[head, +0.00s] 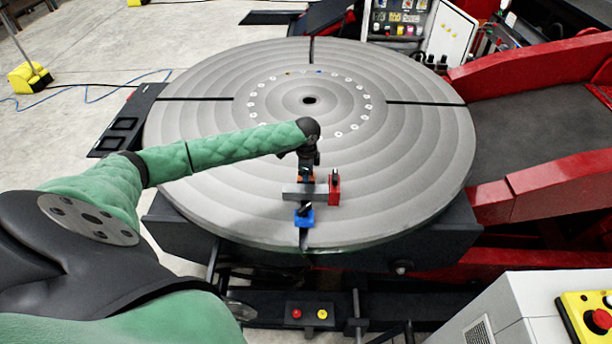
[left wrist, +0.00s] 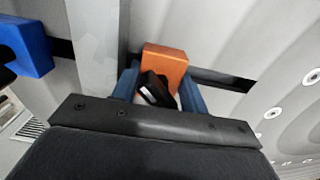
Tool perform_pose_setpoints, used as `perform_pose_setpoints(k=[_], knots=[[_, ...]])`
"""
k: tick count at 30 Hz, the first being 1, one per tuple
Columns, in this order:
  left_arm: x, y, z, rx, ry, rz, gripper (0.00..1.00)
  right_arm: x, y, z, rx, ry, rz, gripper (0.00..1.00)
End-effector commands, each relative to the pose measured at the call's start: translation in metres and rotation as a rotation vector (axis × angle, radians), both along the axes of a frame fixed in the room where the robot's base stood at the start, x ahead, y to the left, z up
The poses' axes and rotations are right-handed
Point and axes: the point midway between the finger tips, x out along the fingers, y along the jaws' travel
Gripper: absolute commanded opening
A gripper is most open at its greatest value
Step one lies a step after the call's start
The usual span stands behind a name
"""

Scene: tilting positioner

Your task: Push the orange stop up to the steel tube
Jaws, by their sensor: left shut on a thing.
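The orange stop (left wrist: 166,62) sits between the two fingers of my left gripper (left wrist: 158,88), which is shut on it. In the head view my left gripper (head: 306,168) reaches down over the table and hides most of the orange stop (head: 306,179). The steel tube (head: 296,190) lies crosswise just on the near side of the orange stop. In the left wrist view the tube (left wrist: 94,45) runs on the left, and a narrow gap shows between it and the orange stop. My right gripper is not in view.
A blue stop (head: 304,218) stands on the near side of the tube, and a red stop (head: 334,188) is at its right end. All are on the round grey table (head: 400,180), which has dark slots. The rest of the table top is clear.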

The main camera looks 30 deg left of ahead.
Motion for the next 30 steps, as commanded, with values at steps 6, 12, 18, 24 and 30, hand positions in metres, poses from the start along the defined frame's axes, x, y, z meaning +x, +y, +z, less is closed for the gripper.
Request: perform_pose_setpoints(k=[6, 12, 18, 24, 30], knots=[[-0.0003, 0.0003, -0.001, 0.001, 0.001, 0.001, 0.69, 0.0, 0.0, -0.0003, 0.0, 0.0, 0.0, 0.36], [-0.0011, -0.0008, -0.0015, 0.0, 0.002, -0.001, 0.69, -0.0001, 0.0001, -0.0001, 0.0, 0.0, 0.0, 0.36], [-0.0017, -0.0014, -0.0019, -0.001, 0.004, -0.002, 0.69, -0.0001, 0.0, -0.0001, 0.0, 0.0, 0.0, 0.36], [-0.002, -0.0018, -0.0021, -0.001, 0.004, -0.002, 0.66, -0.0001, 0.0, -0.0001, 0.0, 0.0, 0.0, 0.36], [-0.0021, -0.002, -0.0022, -0.002, 0.005, -0.002, 0.65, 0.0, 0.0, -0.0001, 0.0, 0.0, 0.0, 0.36]])
